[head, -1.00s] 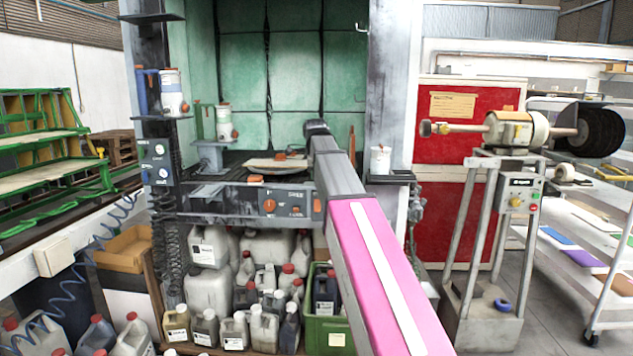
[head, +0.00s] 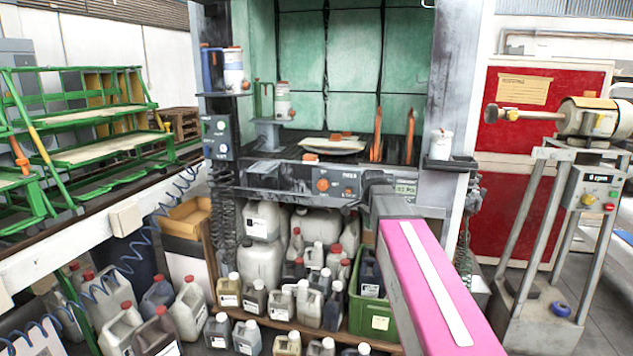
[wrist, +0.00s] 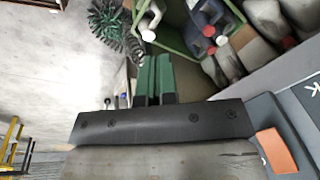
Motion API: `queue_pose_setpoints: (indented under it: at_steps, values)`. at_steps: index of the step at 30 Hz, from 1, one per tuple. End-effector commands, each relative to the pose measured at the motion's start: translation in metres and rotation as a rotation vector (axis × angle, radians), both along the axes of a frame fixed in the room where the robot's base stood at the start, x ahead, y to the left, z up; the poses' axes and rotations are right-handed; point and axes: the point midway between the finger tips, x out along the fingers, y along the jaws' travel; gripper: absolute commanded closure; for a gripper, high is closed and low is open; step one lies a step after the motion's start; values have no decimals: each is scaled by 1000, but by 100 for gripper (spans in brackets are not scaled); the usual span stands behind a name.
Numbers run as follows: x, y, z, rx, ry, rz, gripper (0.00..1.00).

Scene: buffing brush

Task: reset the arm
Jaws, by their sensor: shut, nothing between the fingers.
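My arm, with a pink panel and white stripe, reaches into the head view from the lower right, in front of the booth. Its grey far end covers part of the booth's front, and my gripper is hidden there. In the wrist view my gripper (wrist: 155,57) shows as two dark green fingers side by side, shut with nothing between them. They point toward the floor area beside several bottles (wrist: 208,32), apart from them.
The booth shelf (head: 270,172) holds a plate (head: 333,146). Jugs (head: 262,262) and a green crate (head: 372,312) stand below. A polishing machine (head: 590,118) stands right, green racks (head: 90,120) left. A dark bristly shape (wrist: 108,20) shows in the wrist view.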

Motion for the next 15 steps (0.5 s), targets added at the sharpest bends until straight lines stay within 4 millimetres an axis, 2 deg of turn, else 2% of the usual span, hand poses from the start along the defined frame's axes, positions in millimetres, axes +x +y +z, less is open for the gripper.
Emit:
queue_pose_setpoints:
  at_steps: [1, 3, 8, 15]
  values:
    - [-16, 0, -21, -8, 18, 62, 100]
    - [-30, 1, -45, -18, 36, 158, 100]
    - [-67, 2, -96, -37, 77, 376, 100]
    - [-128, 4, -163, -51, 131, 704, 100]
